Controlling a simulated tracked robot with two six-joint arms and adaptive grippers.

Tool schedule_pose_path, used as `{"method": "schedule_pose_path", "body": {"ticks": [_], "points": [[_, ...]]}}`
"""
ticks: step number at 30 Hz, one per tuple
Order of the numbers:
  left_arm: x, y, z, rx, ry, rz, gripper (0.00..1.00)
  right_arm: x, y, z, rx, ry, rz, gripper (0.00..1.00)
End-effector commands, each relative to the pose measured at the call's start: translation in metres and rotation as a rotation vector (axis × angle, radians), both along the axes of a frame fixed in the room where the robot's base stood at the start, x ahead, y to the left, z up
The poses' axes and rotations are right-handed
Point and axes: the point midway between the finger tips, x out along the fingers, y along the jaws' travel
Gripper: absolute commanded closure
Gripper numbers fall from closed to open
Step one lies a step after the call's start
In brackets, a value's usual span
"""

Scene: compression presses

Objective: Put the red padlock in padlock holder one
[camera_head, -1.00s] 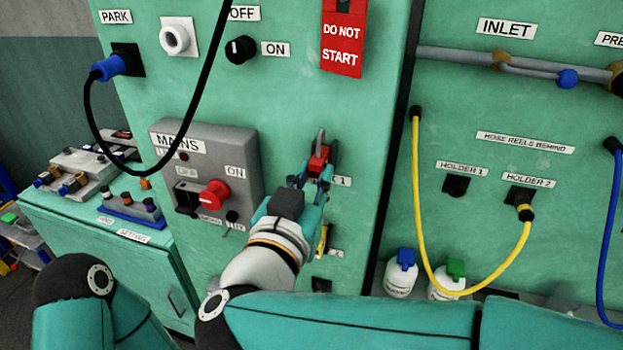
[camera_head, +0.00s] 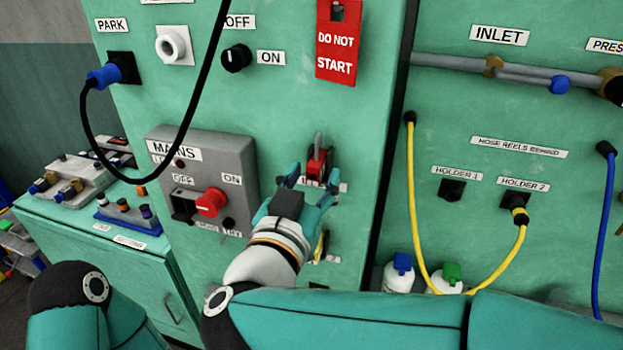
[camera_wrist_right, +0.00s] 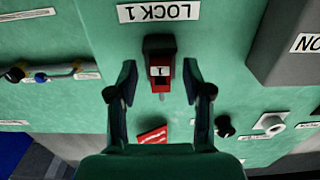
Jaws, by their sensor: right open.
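The red padlock (camera_head: 317,166) sits upright at a dark holder on the green panel, its grey shackle pointing up, just above the LOCK 1 label (camera_head: 326,186). In the right wrist view, which is upside down, the red padlock (camera_wrist_right: 161,84) carries a "1" tag and rests in the dark holder (camera_wrist_right: 158,46). My right gripper (camera_head: 306,188) is open, just in front of and below the padlock. In the wrist view its fingers (camera_wrist_right: 159,80) stand either side of the padlock with gaps. My left gripper is not in view.
A grey MAINS box (camera_head: 245,165) with a red knob stands left of my right gripper. A yellow item (camera_head: 320,246) is partly hidden below it. A black cable (camera_head: 190,120) hangs at the left. A red DO NOT START tag (camera_head: 337,45) hangs above.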

Motion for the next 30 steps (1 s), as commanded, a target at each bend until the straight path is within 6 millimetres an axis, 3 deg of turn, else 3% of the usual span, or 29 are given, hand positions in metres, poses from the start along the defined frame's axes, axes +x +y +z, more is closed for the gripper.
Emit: {"method": "schedule_pose_path", "body": {"ticks": [8, 21, 30], "points": [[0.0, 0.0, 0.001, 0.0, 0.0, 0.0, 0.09, -0.018, 0.007, 0.0, 0.0, -0.001, 0.004, 0.5], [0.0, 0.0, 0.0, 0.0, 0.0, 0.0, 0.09, -0.097, 0.032, 0.0, -0.001, -0.003, 0.005, 0.5], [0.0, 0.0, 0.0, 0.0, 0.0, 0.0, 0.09, -0.115, 0.036, 0.0, 0.0, -0.001, 0.0, 0.5]]}}
